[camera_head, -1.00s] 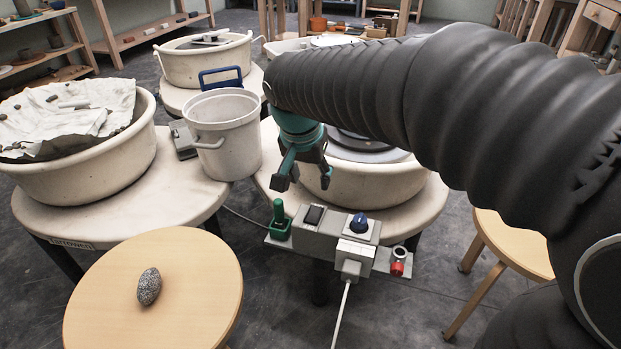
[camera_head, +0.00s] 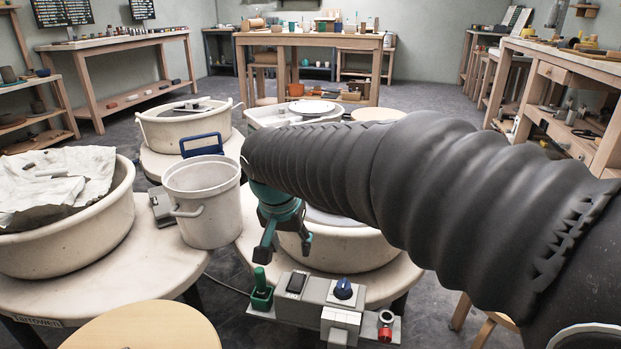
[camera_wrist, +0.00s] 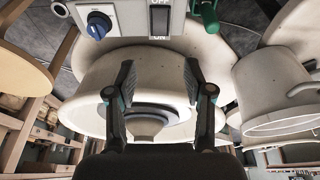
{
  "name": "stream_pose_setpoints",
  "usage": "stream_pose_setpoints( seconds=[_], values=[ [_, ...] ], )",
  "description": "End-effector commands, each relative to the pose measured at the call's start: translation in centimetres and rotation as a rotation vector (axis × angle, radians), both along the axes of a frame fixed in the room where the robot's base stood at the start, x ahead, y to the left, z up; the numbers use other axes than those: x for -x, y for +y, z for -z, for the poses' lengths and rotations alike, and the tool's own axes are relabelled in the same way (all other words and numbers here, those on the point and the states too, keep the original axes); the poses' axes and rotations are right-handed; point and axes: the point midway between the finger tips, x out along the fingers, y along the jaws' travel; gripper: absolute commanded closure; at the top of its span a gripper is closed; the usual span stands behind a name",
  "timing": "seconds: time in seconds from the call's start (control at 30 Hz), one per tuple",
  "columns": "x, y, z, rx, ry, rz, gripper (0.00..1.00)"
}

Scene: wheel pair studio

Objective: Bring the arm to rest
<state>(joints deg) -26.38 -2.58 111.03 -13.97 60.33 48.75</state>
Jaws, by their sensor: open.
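My gripper (camera_head: 283,243) hangs at the end of my arm, pointing down over the front of a pottery wheel's basin. Its two dark fingers stand apart with nothing between them. In the wrist view my gripper (camera_wrist: 159,88) is also open and empty, with the pale basin (camera_wrist: 95,85) and the round wheel head (camera_wrist: 150,118) behind the fingers. My thick black-sleeved arm reaches in from the right and hides part of that basin in the head view.
A grey control box (camera_head: 318,300) with a blue knob, green lever and red button sits just in front of my gripper. A white bucket (camera_head: 203,205) stands to its left. A cloth-lined basin (camera_head: 60,235) is further left. Open floor (camera_head: 445,255) shows right of the wheel.

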Motion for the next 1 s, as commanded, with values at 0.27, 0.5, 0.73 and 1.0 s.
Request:
stream_pose_setpoints(
  seconds=[0.27, 0.5, 0.73, 1.0],
  values=[
    [2.0, 0.1, 2.4, 0.038, 0.061, -0.276, 0.48],
    [6.3, -3.1, 2.2, 0.032, 0.063, -0.455, 0.48],
    [11.2, -7.8, 0.8, 0.016, 0.007, -0.517, 0.48],
    [16.5, -12.6, -1.1, -0.002, -0.103, -0.416, 0.48]
  ],
)
